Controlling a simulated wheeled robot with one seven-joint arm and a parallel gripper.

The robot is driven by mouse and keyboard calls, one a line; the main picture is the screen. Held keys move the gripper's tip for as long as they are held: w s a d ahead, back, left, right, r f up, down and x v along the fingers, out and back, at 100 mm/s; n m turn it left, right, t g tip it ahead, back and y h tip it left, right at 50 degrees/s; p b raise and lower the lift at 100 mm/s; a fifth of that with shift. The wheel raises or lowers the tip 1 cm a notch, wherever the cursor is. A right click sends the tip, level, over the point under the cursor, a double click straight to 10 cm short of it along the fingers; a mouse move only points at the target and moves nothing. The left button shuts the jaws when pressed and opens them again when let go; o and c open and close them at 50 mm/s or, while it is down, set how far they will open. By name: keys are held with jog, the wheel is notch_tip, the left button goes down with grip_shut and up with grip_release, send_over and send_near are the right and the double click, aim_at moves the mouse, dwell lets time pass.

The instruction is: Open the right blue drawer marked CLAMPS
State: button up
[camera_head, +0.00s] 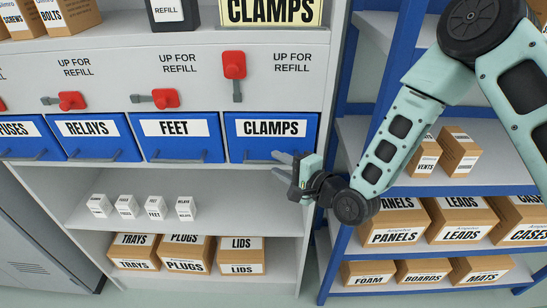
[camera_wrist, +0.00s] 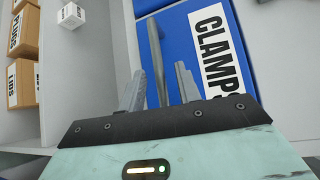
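The blue drawer marked CLAMPS (camera_head: 237,129) is the rightmost in the drawer row and looks shut, its front in line with the others. Its grey bar handle (camera_head: 252,155) runs along the lower front. My gripper (camera_head: 276,161) is at the right end of this handle, with its fingers apart. In the wrist view the blue drawer front (camera_wrist: 182,45) fills the upper middle, with the CLAMPS label sideways. The handle (camera_wrist: 156,55) reaches down between the two open fingers of my gripper (camera_wrist: 160,88). No finger clearly touches it.
Blue drawers marked FEET (camera_head: 176,150), RELAYS (camera_head: 95,148) and FUSES stand to the left. A red flag lever (camera_head: 234,66) is upright above CLAMPS; the other levers lie sideways. Small white boxes (camera_head: 155,207) sit below. A blue-framed rack (camera_head: 345,235) with cartons stands close right.

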jog(key=shift+x, duration=1.4)
